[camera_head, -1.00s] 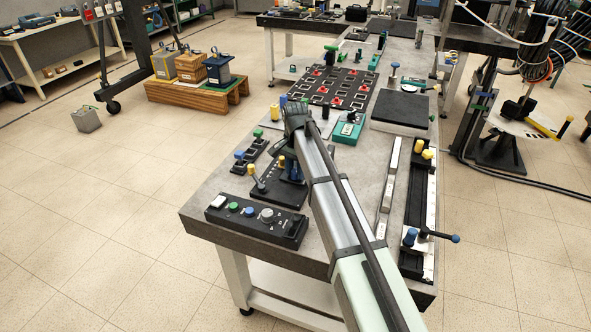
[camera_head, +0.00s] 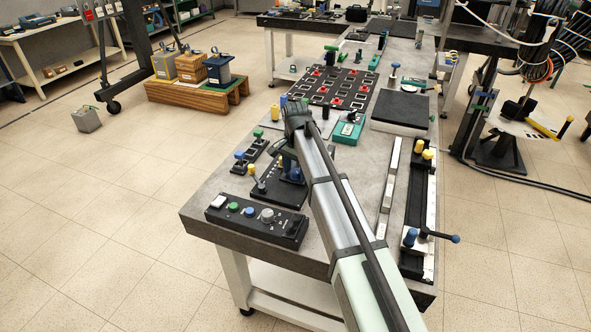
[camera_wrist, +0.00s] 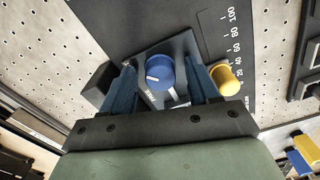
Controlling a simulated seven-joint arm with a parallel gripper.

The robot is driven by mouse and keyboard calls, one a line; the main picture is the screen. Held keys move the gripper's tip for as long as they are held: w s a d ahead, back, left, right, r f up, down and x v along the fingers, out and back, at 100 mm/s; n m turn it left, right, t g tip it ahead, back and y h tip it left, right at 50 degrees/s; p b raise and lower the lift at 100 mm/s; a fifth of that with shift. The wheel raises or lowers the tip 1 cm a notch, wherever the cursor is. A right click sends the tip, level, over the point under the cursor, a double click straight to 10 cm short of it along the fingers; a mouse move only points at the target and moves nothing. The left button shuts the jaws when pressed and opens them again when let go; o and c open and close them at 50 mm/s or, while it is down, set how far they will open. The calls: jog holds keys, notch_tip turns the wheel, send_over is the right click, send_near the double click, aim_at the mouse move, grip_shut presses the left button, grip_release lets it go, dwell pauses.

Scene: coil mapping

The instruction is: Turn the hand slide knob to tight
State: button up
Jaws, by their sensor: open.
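A blue round knob (camera_wrist: 160,72) with a white pointer line sits on a small grey plate (camera_wrist: 182,48) in the wrist view. The plate lies on a black panel with a printed scale. My gripper (camera_wrist: 161,72) is open, with one blue finger on each side of the blue knob. I cannot tell whether either finger touches it. In the head view my gripper (camera_head: 291,172) is low over the black panel (camera_head: 283,194), partly hidden by my arm. The blue knob is hidden there.
A yellow knob (camera_wrist: 224,80) stands close to the right finger, beside the scale. In the head view a lever (camera_head: 256,178) is left of my gripper, and a button box (camera_head: 257,222) sits at the table's front edge. A long black rail (camera_head: 421,200) lies right of my arm.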

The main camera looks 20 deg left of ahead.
aim_at(295, 171)
notch_tip(295, 171, up, 14)
dwell(0.7)
jog(key=shift+f, duration=0.1)
